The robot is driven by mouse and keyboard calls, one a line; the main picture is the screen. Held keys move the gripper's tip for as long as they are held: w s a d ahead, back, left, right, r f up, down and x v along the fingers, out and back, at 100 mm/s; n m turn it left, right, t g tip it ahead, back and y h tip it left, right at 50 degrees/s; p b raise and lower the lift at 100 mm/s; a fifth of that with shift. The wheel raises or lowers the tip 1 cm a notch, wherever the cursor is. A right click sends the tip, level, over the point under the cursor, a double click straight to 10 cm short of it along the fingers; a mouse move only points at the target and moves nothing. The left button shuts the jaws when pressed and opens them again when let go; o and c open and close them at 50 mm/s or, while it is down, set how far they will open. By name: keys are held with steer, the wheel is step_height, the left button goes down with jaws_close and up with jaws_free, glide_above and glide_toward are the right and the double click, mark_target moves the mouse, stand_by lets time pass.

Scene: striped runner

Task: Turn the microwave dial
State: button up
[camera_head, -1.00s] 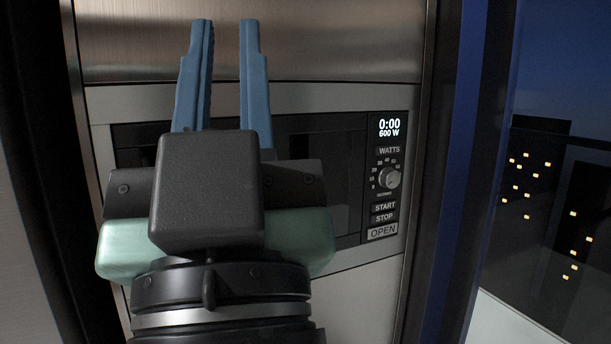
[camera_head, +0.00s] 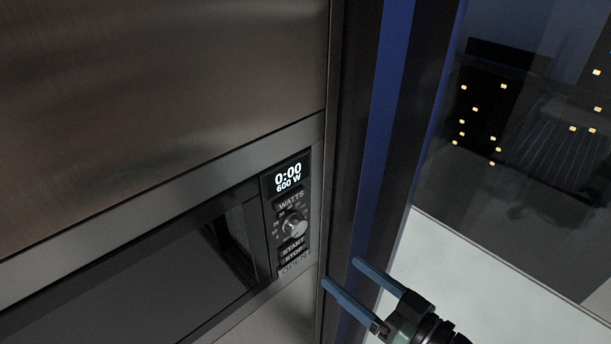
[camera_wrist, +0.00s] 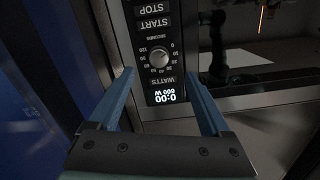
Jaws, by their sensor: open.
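The microwave (camera_head: 135,285) is built into a steel front, with its control panel at its right end. The silver round dial (camera_head: 294,228) sits on that panel below a display reading 0:00 and 600 W. My gripper (camera_head: 341,272) has blue fingers and is at the lower right in the head view, to the right of and lower than the dial. Its fingers are apart with nothing between them. In the wrist view the panel is upside down, and the dial (camera_wrist: 159,59) lies between and just beyond the fingertips. I see no contact with the dial.
START, STOP and OPEN buttons (camera_head: 293,267) are below the dial. A dark and blue upright frame (camera_head: 375,150) stands right of the microwave. A pale surface (camera_head: 480,270) lies at the lower right.

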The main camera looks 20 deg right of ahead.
mark_target(300, 230)
steer(key=shift+t, duration=0.3)
steer(key=p+x, duration=0.1)
steer(key=x, duration=0.2)
steer(key=p+x, duration=0.2)
steer(key=x, duration=0.1)
steer(key=p+x, duration=0.1)
steer(key=x, duration=0.3)
steer(key=shift+w+d+r, duration=0.1)
steer(key=shift+w+r, duration=0.05)
steer(key=shift+r, duration=0.25)
steer(key=shift+p+x, duration=0.4)
steer(key=shift+x, duration=0.4)
steer(key=shift+f, duration=0.15)
steer(key=shift+c, duration=0.2)
jaws_close()
